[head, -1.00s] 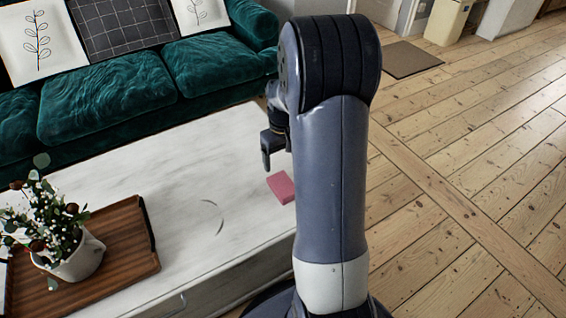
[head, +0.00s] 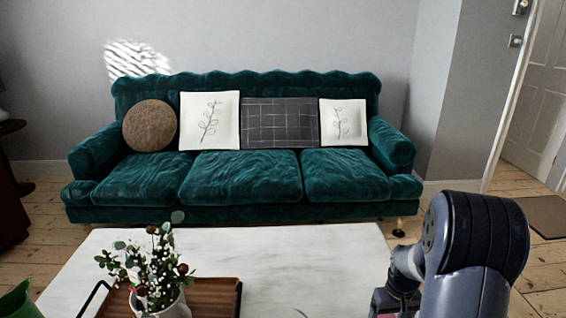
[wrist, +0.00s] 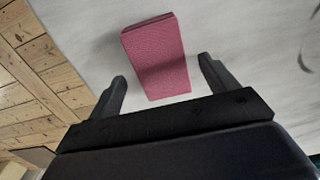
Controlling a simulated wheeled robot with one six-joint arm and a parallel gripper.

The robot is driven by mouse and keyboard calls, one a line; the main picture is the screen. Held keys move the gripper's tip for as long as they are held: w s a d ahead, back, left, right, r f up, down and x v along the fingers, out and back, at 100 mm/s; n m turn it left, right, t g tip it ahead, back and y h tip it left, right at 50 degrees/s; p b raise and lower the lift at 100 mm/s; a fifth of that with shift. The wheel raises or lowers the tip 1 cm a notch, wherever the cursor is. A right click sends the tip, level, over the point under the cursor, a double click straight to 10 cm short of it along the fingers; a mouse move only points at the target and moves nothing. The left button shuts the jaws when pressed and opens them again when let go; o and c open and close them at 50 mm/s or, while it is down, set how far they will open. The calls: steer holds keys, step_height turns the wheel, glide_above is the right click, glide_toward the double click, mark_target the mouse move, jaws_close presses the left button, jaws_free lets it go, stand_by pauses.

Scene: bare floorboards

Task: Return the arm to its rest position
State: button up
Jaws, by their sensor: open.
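My gripper (wrist: 162,70) is open in the wrist view, with its two dark fingers spread apart and nothing held between them. A pink block (wrist: 157,45) lies on the pale tabletop (wrist: 230,25) just beyond the fingertips. A shadow falls across the block. In the head view, my arm stands bent at the lower right, and the gripper end is mostly cut off by the bottom edge. The block cannot be made out clearly there.
The white table (head: 250,255) bears a wooden tray (head: 212,296) with a potted plant (head: 160,275). A green sofa (head: 240,178) with several cushions stands behind it. Floorboards show on the right, with a doormat (head: 540,214) by the door (head: 540,90).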

step_height(320, 180, down, 3)
steer(key=shift+r, duration=0.1)
steer(key=shift+r+p, duration=0.5)
steer(key=shift+r, duration=1.45)
